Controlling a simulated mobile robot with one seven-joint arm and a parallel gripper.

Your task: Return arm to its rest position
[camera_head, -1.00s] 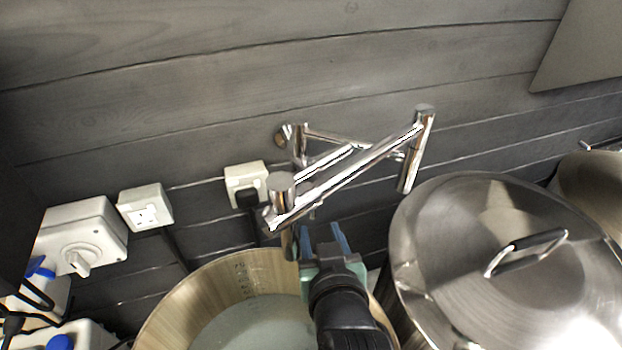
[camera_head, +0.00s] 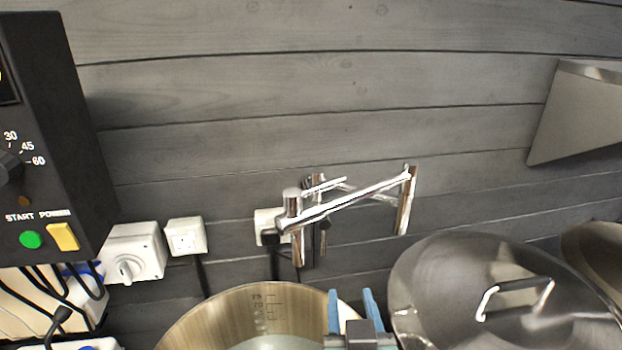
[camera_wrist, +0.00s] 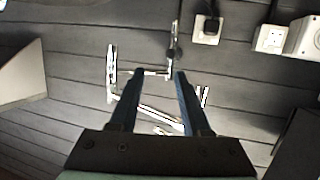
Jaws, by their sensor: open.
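My gripper (camera_head: 350,312) shows at the bottom of the head view, its two blue fingers pointing up and apart, with nothing between them. It stands in front of the right rim of an open steel pot and left of a lidded pot. In the wrist view my gripper (camera_wrist: 155,78) is also open and empty, with the grey plank wall beyond it. A chrome folding wall tap (camera_head: 350,200) is above and behind the gripper in the head view. The tap also shows beyond the fingers in the wrist view (camera_wrist: 112,75). Most of my arm is out of view.
The open pot (camera_head: 190,325) holds pale liquid. The lidded pot (camera_head: 430,285) stands to the right. A black control box (camera_head: 60,130) hangs at left, above a switch (camera_head: 142,250) and sockets (camera_head: 185,240). A steel panel (camera_head: 575,115) is at upper right. The upper wall is bare.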

